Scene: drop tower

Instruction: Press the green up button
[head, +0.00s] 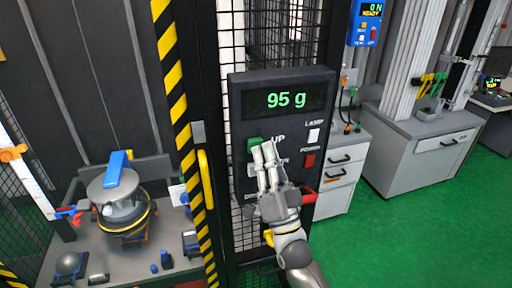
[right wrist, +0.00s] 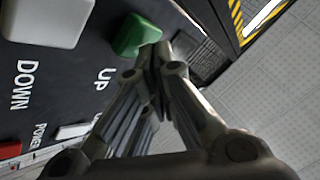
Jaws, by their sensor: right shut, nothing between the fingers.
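The dark control panel (head: 280,90) stands in the middle of the head view, with a green "95 g" readout. The green up button (head: 254,143) sits on its left side, beside the word UP. My right gripper (head: 262,150) is shut and empty, its fingertips at the lower right of the green button. In the right wrist view the green button (right wrist: 136,36) is just left of the shut fingertips (right wrist: 152,48); the tips seem to overlap its edge. I cannot tell whether they touch it. My left gripper is not in view.
A pale button (right wrist: 48,20) marked DOWN lies below the green one, partly behind my fingers in the head view. A white lamp switch (head: 314,135) and red power switch (head: 310,161) are to the right. A yellow handle (head: 206,180) and striped post (head: 178,110) stand left.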

